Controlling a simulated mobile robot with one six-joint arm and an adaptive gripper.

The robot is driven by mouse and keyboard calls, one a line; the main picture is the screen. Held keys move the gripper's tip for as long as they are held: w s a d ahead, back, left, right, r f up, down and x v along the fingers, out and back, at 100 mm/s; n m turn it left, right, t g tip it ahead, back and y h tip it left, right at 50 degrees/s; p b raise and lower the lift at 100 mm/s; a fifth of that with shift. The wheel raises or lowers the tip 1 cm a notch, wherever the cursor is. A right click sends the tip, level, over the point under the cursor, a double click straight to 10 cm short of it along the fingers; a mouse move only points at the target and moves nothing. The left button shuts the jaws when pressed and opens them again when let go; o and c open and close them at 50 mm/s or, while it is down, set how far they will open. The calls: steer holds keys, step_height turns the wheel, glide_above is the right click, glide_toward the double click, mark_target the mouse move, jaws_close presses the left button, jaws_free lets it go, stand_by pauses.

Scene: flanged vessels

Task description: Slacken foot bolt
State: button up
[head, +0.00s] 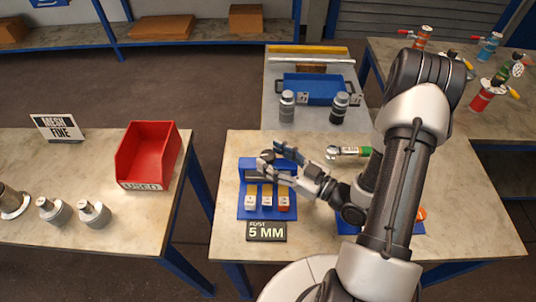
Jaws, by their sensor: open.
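My gripper (279,159) is open over the back of a blue rack (243,209) on the middle table. Its two fingers are spread, with a small grey round shape near the tips; I cannot tell whether they touch it. Three small blocks (267,201), two pale and one reddish, sit at the rack's front below yellow strips. A dark sign (266,232) in front of the rack reads "5 MM" under a smaller word. A green-handled tool (348,152) lies right of the gripper. I cannot make out a foot bolt. My forearm hides part of the table's right side.
A red bin (147,157) marked "USED" and several flanged metal vessels (94,213) stand on the left table. Valved vessels (487,92) stand at back right. A floor gap separates the left and middle tables.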

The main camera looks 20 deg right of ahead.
steer(key=shift+x, duration=1.05)
steer(key=c, duration=1)
